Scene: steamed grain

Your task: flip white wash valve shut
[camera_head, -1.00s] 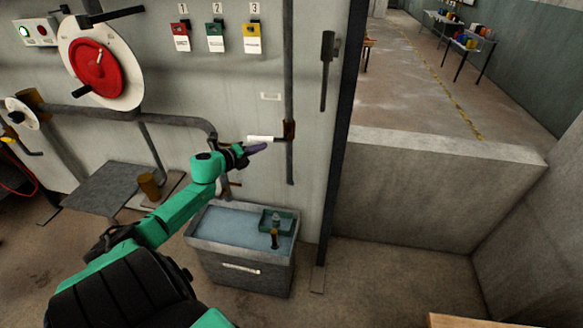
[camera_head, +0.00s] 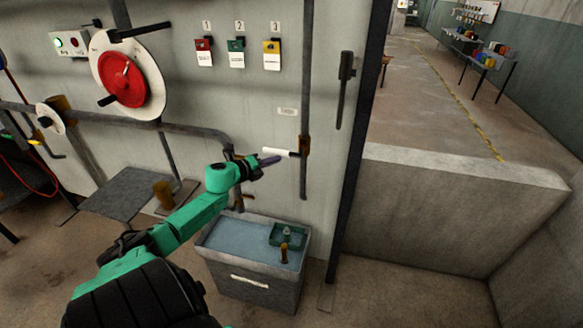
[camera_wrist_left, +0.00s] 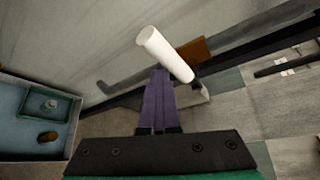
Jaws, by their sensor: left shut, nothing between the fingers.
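The white valve handle (camera_head: 278,152) sticks out to the left, nearly level, from a brown valve body (camera_head: 304,148) on a vertical pipe on the wall. In the left wrist view the white handle (camera_wrist_left: 165,53) is a white cylinder ahead of the fingertips, with the brown body (camera_wrist_left: 194,52) behind it. My left gripper (camera_head: 268,161) is shut and empty, its purple fingers just below the handle in the head view. In the wrist view the closed fingers (camera_wrist_left: 159,92) end close to the handle; I cannot tell whether they touch it. My right gripper is not in view.
A grey water basin (camera_head: 252,280) with a green tray (camera_head: 290,234) stands on the floor below the valve. A red wheel on a white disc (camera_head: 128,75) and several coloured switches (camera_head: 237,47) are on the wall. A low concrete wall (camera_head: 450,205) stands to the right.

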